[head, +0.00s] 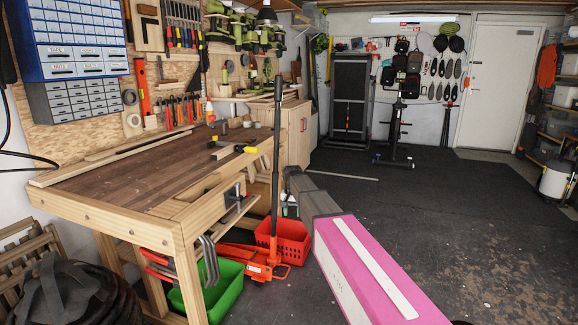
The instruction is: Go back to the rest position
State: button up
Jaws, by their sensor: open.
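My arm reaches from the lower right toward the middle of the head view, with a pink and white link near me and grey links beyond it. I cannot make out my gripper's fingers; they are hidden or out of sight beyond the grey links. The wooden workbench (120,205) stands on the left. The arm is to the right of the bench, over the dark floor (440,225).
An orange floor jack (252,263) with a tall upright dark handle stands by the bench. A red basket (295,238) and a green bin (228,285) are beside it. Clamps (232,150) lie on the bench. The floor at right is mostly clear toward the white door (492,85).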

jog(key=s+d+f, duration=0.4)
jog(key=s+d, duration=0.1)
jog(key=s, duration=0.4)
jog(key=s+d+f+n, duration=0.1)
jog(key=s+d+f, duration=0.3)
jog(key=s, duration=0.6)
jog(key=s+d+f, duration=0.5)
jog(key=s+d, duration=0.3)
jog(key=s, duration=0.1)
jog(key=shift+s+d+n, duration=0.25)
jog(key=shift+s+n, duration=0.15)
